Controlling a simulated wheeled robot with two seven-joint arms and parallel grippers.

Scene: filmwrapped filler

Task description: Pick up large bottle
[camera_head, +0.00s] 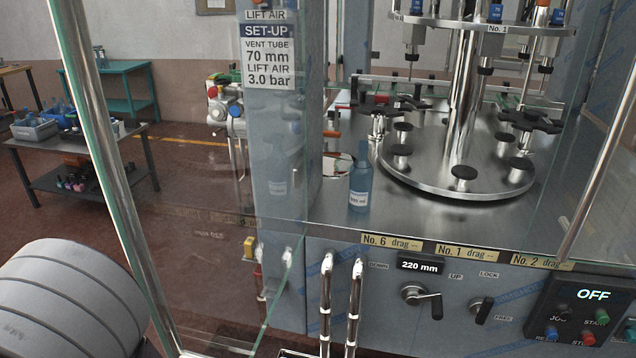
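A blue bottle (360,184) with a narrow neck and a white label stands upright on the steel deck of the filling machine, left of the round turntable (440,184). The label ends in "ml"; its number is too small to read surely. Its faint reflection shows in the glass panel to its left. Neither of my grippers is in view. A grey ribbed rounded part at the bottom left looks like part of my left arm.
An open glass door with a metal edge post (107,165) stands at the left. A sign panel (267,50) rises behind. Door handles (340,305) and a control panel showing OFF (590,305) are in front. A dark table (85,140) with bins stands far left. Deck in front of the bottle is clear.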

